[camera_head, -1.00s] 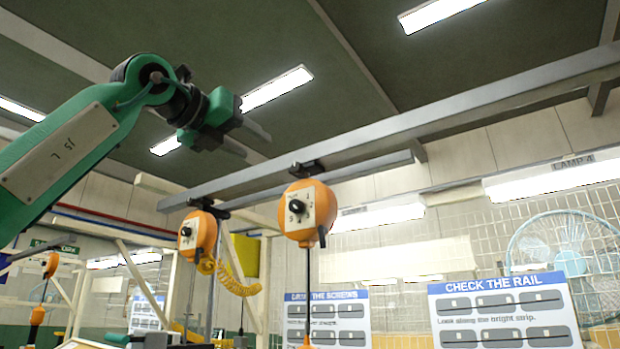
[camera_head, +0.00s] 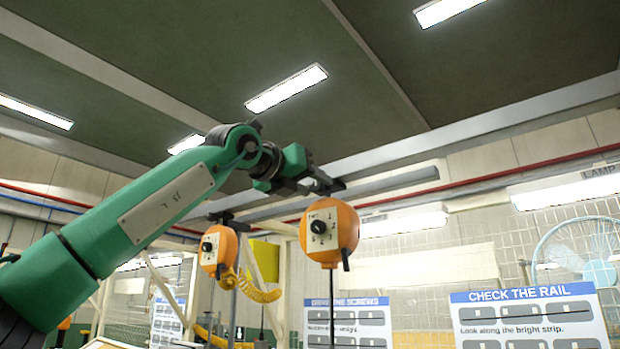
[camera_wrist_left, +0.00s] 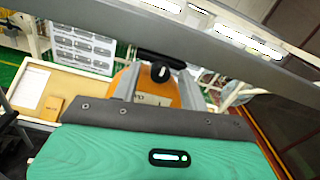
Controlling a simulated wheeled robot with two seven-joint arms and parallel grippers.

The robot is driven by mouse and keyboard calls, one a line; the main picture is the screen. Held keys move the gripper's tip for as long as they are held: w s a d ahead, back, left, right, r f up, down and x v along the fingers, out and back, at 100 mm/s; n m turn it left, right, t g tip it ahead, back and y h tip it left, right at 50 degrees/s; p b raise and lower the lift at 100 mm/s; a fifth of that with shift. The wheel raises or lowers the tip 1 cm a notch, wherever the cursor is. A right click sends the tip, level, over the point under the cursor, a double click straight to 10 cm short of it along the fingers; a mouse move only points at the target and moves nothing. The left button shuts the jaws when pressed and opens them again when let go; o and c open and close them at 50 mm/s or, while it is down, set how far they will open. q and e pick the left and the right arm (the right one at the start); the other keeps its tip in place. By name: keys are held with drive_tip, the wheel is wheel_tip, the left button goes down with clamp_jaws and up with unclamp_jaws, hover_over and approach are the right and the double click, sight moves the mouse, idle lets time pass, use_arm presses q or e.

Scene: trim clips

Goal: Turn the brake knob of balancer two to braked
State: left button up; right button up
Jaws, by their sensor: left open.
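Two orange balancers hang from the overhead rail. The nearer one (camera_head: 344,236) has a pale plate with a black round knob (camera_head: 318,227), marks around it and a label that looks like "TWO". The farther balancer (camera_head: 224,250) hangs to its left with a similar knob (camera_head: 207,247). My left gripper (camera_head: 322,182) is open and empty, just above the nearer balancer in the picture. In the left wrist view the two fingers (camera_wrist_left: 159,90) stand either side of a black knob with a white mark (camera_wrist_left: 160,72) on an orange balancer, apart from it. My right gripper is not in view.
The grey rail (camera_head: 380,183) runs close to my left gripper and crosses the left wrist view. A coiled yellow hose (camera_head: 255,292) hangs by the farther balancer. Signboards (camera_head: 525,315) and a blue fan (camera_head: 580,255) stand behind. The space right of the nearer balancer looks open.

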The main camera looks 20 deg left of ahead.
use_arm(q)
drive_tip(key=shift+s, duration=0.1)
clamp_jaws()
drive_tip(key=shift+m, duration=0.3)
drive_tip(key=m+p, duration=0.1)
drive_tip(key=m, duration=0.2)
drive_tip(key=shift+r+m, duration=0.1)
drive_tip(key=shift+m, duration=0.3)
drive_tip(key=m+p, duration=0.1)
drive_tip(key=m, duration=0.3)
drive_tip(key=shift+p, duration=0.3)
drive_tip(key=m+p, duration=0.2)
drive_tip(key=m, duration=0.2)
drive_tip(key=shift+m, duration=0.4)
drive_tip(key=shift+m+p, duration=1.05)
drive_tip(key=shift+m, duration=1.15)
